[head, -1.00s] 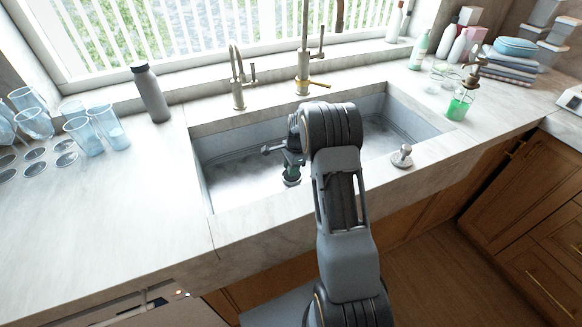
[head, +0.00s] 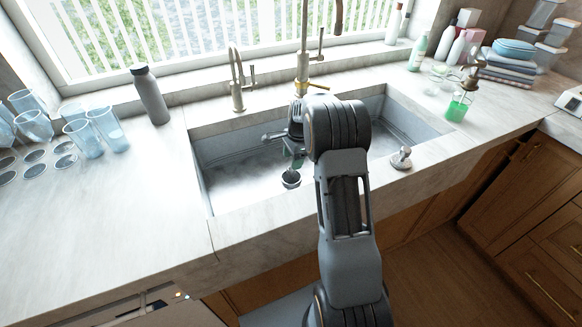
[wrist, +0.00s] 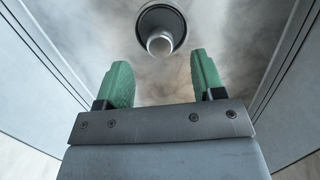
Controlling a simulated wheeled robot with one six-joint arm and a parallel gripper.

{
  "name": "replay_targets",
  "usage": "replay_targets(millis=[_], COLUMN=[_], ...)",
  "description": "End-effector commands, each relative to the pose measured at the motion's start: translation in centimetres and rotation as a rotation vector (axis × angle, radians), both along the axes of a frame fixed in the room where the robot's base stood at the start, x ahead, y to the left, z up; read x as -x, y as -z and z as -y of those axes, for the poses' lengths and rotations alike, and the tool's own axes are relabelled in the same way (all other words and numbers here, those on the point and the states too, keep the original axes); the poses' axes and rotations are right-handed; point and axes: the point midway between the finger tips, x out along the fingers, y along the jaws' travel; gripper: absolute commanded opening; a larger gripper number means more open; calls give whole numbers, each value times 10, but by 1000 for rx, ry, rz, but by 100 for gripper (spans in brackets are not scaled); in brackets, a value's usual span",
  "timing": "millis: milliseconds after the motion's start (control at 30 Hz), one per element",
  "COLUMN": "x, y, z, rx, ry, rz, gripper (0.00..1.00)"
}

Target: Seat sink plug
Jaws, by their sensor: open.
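The sink plug (head: 291,180) is a dark round piece on the floor of the grey sink (head: 232,187), left of its middle. In the wrist view the plug (wrist: 160,42) shows a pale upright knob inside a dark disc with a light rim. I cannot tell whether it sits flush in the drain, which is hidden. My gripper (head: 295,162) is just above the plug inside the sink. Its green fingers (wrist: 160,75) are apart and empty, and the plug's knob lies beyond their tips, not between them.
A chrome knob-like piece (head: 401,158) stands on the sink's front ledge. Faucets (head: 303,72) rise behind the sink. A grey bottle (head: 150,95) and several glasses (head: 88,135) stand left. A green soap bottle (head: 458,106) stands right. The left front counter is clear.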

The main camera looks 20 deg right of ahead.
Motion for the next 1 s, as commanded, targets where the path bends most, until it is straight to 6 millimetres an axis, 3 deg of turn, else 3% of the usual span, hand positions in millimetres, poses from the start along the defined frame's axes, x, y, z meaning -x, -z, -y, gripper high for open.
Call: replay_targets(millis=[200, 400, 600, 1000], x=[0, 0, 0, 0], y=[-44, -69, -80, -81], z=[7, 10, 12, 12], rx=[2, 1, 1, 0], ry=[-1, -1, -1, -1], rz=[2, 1, -1, -1], gripper=[62, 62, 62, 62])
